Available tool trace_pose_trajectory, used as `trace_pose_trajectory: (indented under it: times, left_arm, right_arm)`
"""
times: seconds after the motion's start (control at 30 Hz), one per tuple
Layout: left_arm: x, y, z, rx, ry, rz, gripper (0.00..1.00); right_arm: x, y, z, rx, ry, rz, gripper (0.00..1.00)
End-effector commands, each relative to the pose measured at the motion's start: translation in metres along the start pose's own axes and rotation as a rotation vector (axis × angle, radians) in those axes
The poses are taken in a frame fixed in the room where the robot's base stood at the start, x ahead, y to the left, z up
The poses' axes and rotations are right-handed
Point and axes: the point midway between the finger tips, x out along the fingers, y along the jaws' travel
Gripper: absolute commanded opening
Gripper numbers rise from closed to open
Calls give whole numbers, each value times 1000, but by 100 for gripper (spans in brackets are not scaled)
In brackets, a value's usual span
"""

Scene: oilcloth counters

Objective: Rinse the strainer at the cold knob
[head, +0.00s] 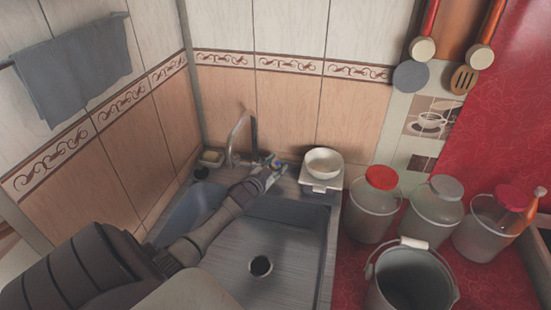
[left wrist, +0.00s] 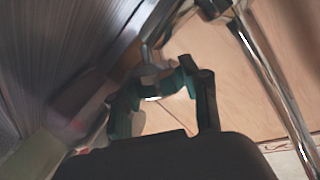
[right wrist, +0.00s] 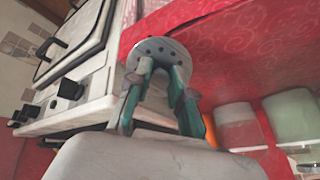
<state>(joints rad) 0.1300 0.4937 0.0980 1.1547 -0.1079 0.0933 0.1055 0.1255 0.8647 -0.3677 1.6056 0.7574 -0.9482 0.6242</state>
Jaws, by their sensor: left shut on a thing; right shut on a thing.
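My left gripper (head: 268,172) reaches across the sink (head: 285,250) to the back rim, beside the tap (head: 232,140). In the left wrist view its fingers (left wrist: 160,85) are shut on a small grey knob (left wrist: 150,72), partly hidden by the fingers. I cannot tell a colour mark on it. My right gripper (right wrist: 160,72) is shut on the strainer (right wrist: 158,50), a round grey disc with small holes, near a red cloth surface. My right gripper and the strainer are not in the head view. I see no water running.
A white scale with a bowl (head: 322,163) stands right of the tap. Several lidded jars (head: 373,205) and a grey bucket (head: 412,275) crowd the red counter right of the sink. A white stove (right wrist: 75,75) with black knobs shows in the right wrist view. The basin is empty.

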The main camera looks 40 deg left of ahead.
Motion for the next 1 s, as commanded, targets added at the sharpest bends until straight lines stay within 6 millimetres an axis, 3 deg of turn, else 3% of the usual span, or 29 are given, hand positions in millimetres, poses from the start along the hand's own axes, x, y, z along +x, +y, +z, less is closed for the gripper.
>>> trace_pose_trajectory:
  times: [0.47, 0.5, 0.63, 1.0]
  left_arm:
    - [0, 0, 0, 11, -2, 44, 11]
    - [0, 0, 0, 11, -2, 44, 51]
    - [0, 0, 0, 11, -2, 43, 72]
    - [-3, 0, 1, 11, -4, 43, 72]
  right_arm:
    - [-4, -1, -2, 0, 0, 0, 0]
    - [-4, -1, -2, 0, 0, 0, 0]
    - [-4, -1, -2, 0, 0, 0, 0]
    - [-4, -1, -2, 0, 0, 0, 0]
